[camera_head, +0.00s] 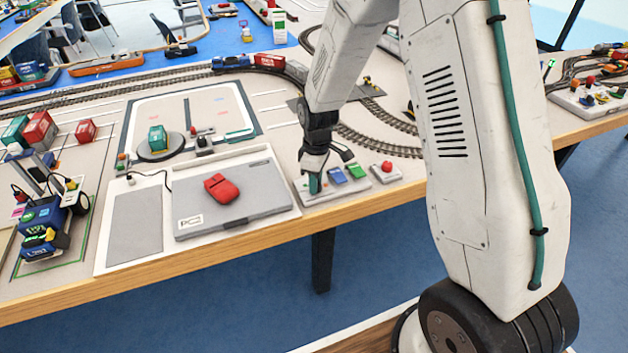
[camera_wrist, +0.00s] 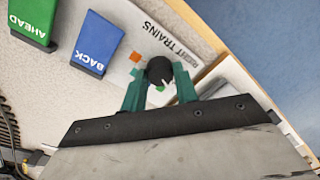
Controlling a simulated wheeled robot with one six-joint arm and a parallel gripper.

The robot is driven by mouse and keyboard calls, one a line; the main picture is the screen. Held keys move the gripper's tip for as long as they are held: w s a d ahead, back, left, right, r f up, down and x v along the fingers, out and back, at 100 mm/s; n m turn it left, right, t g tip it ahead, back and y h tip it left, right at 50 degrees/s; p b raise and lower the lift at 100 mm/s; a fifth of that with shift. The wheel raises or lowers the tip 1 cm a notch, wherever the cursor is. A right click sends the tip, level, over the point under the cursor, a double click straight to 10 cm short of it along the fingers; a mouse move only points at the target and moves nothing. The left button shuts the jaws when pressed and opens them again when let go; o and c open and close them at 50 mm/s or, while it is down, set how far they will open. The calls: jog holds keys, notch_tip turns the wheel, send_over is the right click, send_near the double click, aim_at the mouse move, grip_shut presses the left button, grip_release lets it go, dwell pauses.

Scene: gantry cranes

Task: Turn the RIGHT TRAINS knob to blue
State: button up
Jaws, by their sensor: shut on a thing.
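The RIGHT TRAINS knob (camera_wrist: 158,69) is a small round black knob on a pale panel, beside its printed label (camera_wrist: 180,50) in the wrist view. My gripper (camera_wrist: 160,84) has its two green fingers on either side of the knob, shut on it. A small white mark shows at the knob's lower edge, toward my gripper. In the head view, my gripper (camera_head: 315,184) points down at the panel's left end, and the knob is hidden there.
A blue BACK lever (camera_wrist: 97,43) and a green AHEAD lever (camera_wrist: 33,17) stand close to the knob. A red button box (camera_head: 386,171) is to the right. A grey case with a red object (camera_head: 221,187) lies left. The table's front edge is near.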

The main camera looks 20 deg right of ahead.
jog(key=m, duration=0.6)
jog(key=shift+s+d+m, duration=0.1)
jog(key=shift+m, duration=0.2)
jog(key=m, duration=0.6)
jog(key=shift+s, duration=0.15)
jog(key=shift+m, duration=0.4)
jog(key=o, duration=1)
jog(key=shift+c, duration=0.2)
jog(key=shift+t, duration=0.3)
jog(key=shift+r, duration=0.15)
notch_tip(320, 180, up, 8)
jog(key=shift+d+f, duration=0.15)
jog(key=shift+f, duration=0.1)
